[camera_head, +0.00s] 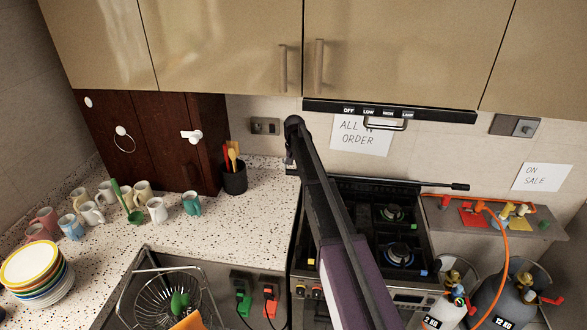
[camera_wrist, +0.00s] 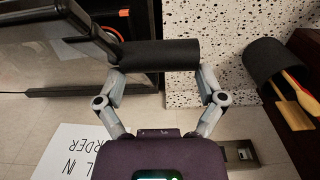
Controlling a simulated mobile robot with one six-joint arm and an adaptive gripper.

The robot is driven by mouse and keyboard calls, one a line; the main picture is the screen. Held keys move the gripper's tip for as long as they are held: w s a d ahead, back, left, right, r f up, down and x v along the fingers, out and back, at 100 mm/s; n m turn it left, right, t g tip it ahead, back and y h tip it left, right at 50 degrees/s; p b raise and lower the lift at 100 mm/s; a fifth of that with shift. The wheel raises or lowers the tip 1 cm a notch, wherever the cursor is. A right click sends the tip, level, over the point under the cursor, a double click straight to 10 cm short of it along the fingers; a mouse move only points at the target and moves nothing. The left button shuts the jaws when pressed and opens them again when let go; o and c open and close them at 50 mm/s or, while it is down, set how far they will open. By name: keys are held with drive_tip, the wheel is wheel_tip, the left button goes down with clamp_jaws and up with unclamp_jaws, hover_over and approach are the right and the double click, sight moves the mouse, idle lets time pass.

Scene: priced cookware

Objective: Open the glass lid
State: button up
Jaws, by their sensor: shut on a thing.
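In the wrist view my gripper (camera_wrist: 161,72) is shut on a thick black cylindrical bar (camera_wrist: 158,54), with one finger near each end of it. The bar looks like the glass lid's handle and joins a dark frame piece (camera_wrist: 85,25) at the left. In the camera_head view a black rod (camera_head: 432,183), which seems to belong to the lid, runs along the back of the stove (camera_head: 408,290). The glass itself is hard to make out. My arm hides the stove's left side and the gripping point there.
A utensil holder (camera_head: 234,179) stands on the speckled counter (camera_head: 262,220) left of the stove. Several mugs (camera_head: 157,209) and stacked plates (camera_head: 32,270) are farther left. The hood (camera_head: 440,113) and cupboards are above. Gas cylinders (camera_head: 440,300) and an orange hose (camera_head: 502,240) are right.

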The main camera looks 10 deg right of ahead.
drive_tip(key=o, duration=1)
